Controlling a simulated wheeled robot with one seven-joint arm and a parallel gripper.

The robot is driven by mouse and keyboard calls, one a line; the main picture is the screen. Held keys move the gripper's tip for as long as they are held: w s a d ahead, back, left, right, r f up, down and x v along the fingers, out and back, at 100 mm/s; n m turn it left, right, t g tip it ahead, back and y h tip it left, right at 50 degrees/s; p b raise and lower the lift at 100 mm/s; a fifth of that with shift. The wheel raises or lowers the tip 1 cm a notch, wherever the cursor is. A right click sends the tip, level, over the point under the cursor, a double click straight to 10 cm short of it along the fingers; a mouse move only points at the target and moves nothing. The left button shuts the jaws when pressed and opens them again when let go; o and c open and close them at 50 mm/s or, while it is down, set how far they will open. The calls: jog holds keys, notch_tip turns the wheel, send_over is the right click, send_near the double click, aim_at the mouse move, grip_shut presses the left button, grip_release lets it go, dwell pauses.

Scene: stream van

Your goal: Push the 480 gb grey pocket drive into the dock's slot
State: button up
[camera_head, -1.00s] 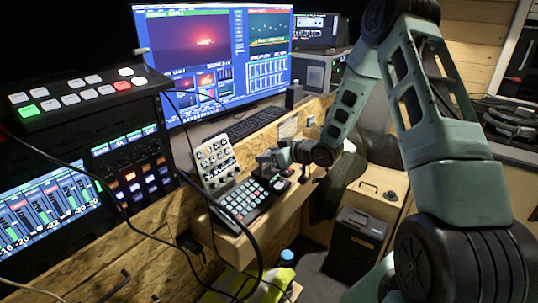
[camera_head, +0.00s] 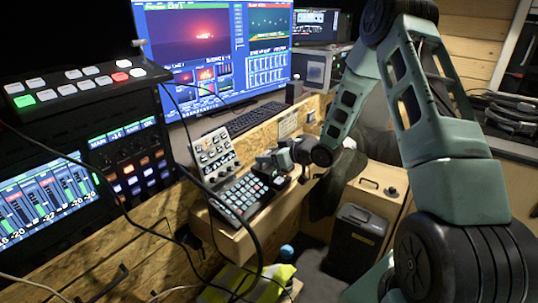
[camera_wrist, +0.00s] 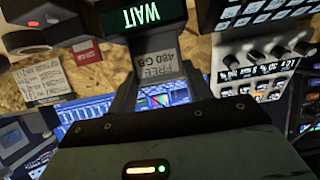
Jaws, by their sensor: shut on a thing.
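The grey pocket drive (camera_wrist: 155,64), labelled FREE 480 GB, shows upside down in the wrist view. My gripper (camera_wrist: 157,78) is shut on it, one finger at each side. The dock (camera_wrist: 142,18), a dark unit with a green WAIT display, lies just beyond the drive's far end. The display and dock edge hide the slot, so I cannot tell whether the drive's end is inside it. In the head view my gripper (camera_head: 273,161) reaches over the wooden shelf at the keypad's far right corner. The drive is too small to make out there.
A black keypad (camera_head: 248,193) and a tilted knob panel (camera_head: 213,156) stand close left of my gripper. A red-labelled item (camera_wrist: 87,51) and a paper note (camera_wrist: 40,79) show left in the wrist view. Cables (camera_head: 255,235) hang in front of the shelf.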

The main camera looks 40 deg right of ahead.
jog(key=o, duration=1.1)
jog(key=v, duration=1.7)
jog(key=shift+s, duration=0.2)
jog(key=shift+w+r, duration=0.1)
